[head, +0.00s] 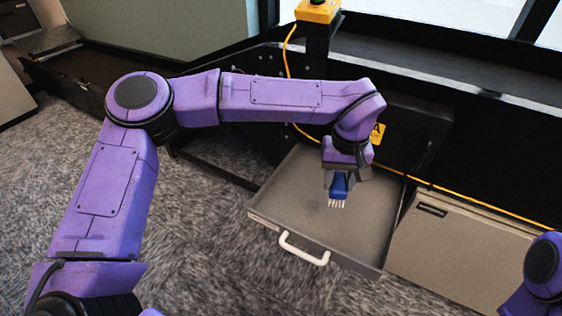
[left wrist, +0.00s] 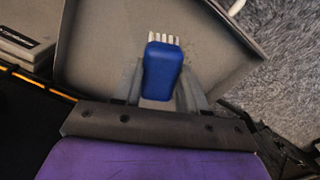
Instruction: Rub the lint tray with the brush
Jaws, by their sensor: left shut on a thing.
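The lint tray (head: 285,205) is a grey open drawer with a white handle (head: 304,249), pulled out from the black machine. Its grey floor also shows in the left wrist view (left wrist: 95,55). My left gripper (head: 340,185) is shut on the brush (head: 339,188), a blue handle with white bristles. In the left wrist view the brush (left wrist: 161,72) sits between the two grey fingers (left wrist: 158,92), with its bristles pointing away from the gripper. The brush is over the tray's inside; I cannot tell whether the bristles touch the floor. My right gripper is out of view.
A yellow cable (head: 480,202) runs along the black machine frame. A yellow switch box (head: 318,11) stands above. Grey carpet (head: 200,235) lies open to the left.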

